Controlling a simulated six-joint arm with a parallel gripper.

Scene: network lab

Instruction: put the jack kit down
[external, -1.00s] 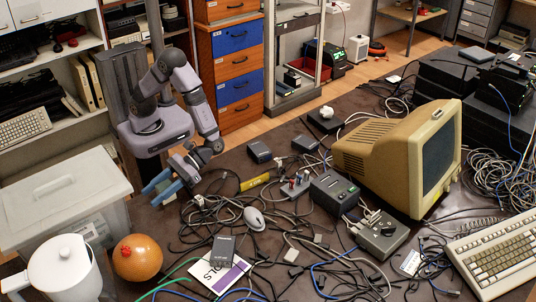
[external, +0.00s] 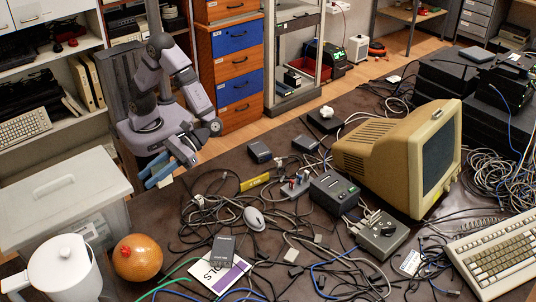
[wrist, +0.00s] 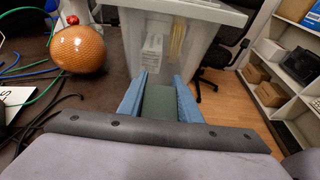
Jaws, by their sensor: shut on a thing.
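My gripper (external: 160,176) is at the left edge of the dark table, beside the lidded bin, with its blue fingers pointing down and left. In the wrist view the fingers (wrist: 160,97) are shut on a dull green block (wrist: 160,102), which I take to be the jack kit. In the external view only a small pale bit of the held jack kit (external: 165,182) shows by the fingertips; the rest is hidden. I cannot tell how high it is above the surface.
The clear bin with a white lid (external: 62,190) stands left of my gripper. An orange ball (external: 138,258) and a white jug (external: 63,272) are in front.

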